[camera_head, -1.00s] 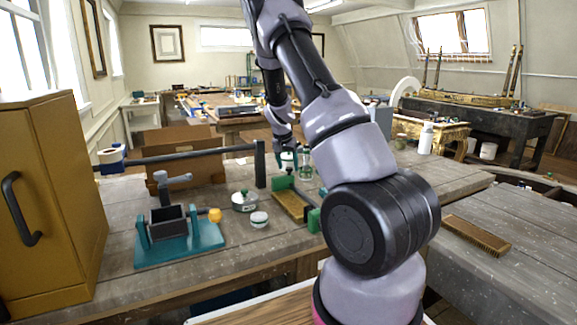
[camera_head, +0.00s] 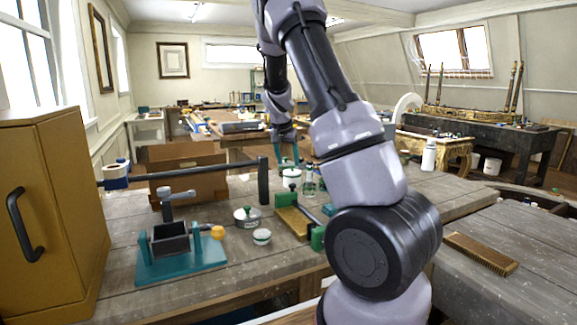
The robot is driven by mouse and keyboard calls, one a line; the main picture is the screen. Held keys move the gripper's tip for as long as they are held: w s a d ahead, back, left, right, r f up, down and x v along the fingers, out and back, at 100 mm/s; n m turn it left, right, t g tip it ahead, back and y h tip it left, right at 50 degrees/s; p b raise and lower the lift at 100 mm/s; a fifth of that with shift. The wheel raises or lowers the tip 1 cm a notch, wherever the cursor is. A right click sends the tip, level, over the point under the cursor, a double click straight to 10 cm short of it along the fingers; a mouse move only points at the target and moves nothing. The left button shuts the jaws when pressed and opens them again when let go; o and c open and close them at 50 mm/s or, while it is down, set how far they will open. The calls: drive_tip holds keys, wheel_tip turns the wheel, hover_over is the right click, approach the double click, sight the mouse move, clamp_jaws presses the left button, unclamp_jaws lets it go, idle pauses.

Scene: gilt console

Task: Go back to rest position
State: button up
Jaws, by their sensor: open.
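My gripper (camera_head: 286,160) hangs at the end of my raised arm, in the middle of the view, above the far part of the workbench (camera_head: 115,255). Its teal fingers are small in the picture and point down. They are apart, and no held object shows between them. My arm's large links cover the right middle of the bench.
A teal-based fixture (camera_head: 180,255), a lidded metal pot (camera_head: 247,217), a small jar (camera_head: 262,237) and a green-ended clamp with a wooden block (camera_head: 295,220) stand on the bench. A yellow cabinet (camera_head: 60,215) is at left. A brush (camera_head: 480,253) lies on the right bench.

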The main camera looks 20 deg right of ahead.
idle(0.4)
drive_tip(key=s+a+r+n+t+y, duration=0.15)
drive_tip(key=s+a+r, duration=0.25)
drive_tip(key=s+r, duration=0.45)
drive_tip(key=s+a+r+y, duration=0.3)
drive_tip(key=s+a+r, duration=0.2)
drive_tip(key=s+r, duration=0.3)
drive_tip(key=s+a+r+n+t, duration=0.1)
drive_tip(key=s+a, duration=0.2)
drive_tip(key=s, duration=0.6)
drive_tip(key=s+a+r+n+t, duration=0.1)
drive_tip(key=s+a+n, duration=0.1)
drive_tip(key=s, duration=0.7)
drive_tip(key=shift+s+a+r+y, duration=0.15)
drive_tip(key=shift+a+r+y, duration=0.2)
drive_tip(key=shift+a, duration=0.15)
